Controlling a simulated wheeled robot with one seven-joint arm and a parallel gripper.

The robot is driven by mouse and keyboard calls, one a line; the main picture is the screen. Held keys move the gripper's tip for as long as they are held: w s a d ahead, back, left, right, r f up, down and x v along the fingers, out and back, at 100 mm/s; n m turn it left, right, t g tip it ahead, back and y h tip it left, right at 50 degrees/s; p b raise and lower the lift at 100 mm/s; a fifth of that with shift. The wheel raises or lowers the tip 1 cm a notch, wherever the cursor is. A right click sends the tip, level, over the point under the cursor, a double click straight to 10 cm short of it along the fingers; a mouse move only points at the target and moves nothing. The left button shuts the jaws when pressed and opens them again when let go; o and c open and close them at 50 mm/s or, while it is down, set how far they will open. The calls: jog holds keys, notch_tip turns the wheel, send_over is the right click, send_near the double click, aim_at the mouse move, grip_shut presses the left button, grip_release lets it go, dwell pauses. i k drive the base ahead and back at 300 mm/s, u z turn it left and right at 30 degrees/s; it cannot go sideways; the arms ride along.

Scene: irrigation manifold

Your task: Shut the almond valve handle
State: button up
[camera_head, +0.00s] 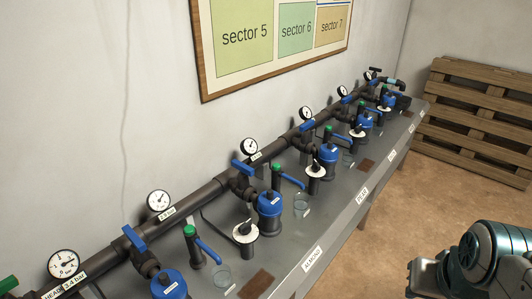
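The bench's front edge carries an ALMOND label (312,258). Roughly back from it, on the dark main pipe, is a blue valve handle (243,168), which looks like the almond one. This handle lies crosswise to the main pipe, in line with its branch toward a blue-topped filter body (270,208). A separate green-topped post with a blue lever (290,178) stands just right of it. My gripper (424,276) shows partly at the lower right, off the bench and well away from the handle. Its fingers are not clear enough to judge open or shut.
Another crosswise blue handle (135,238) sits nearer; a farther blue handle (307,126) lies along the pipe. Round gauges (249,148) rise behind the pipe. A white disc-topped part (245,232) stands near the filter. Floor is clear before the bench; wooden pallets (475,110) lean at the back right.

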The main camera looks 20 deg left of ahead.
aim_at(244, 168)
jog(key=u, duration=0.15)
jog(key=i, duration=0.6)
jog(key=u, duration=0.9)
jog(key=i, duration=0.45)
jog(key=u, duration=0.55)
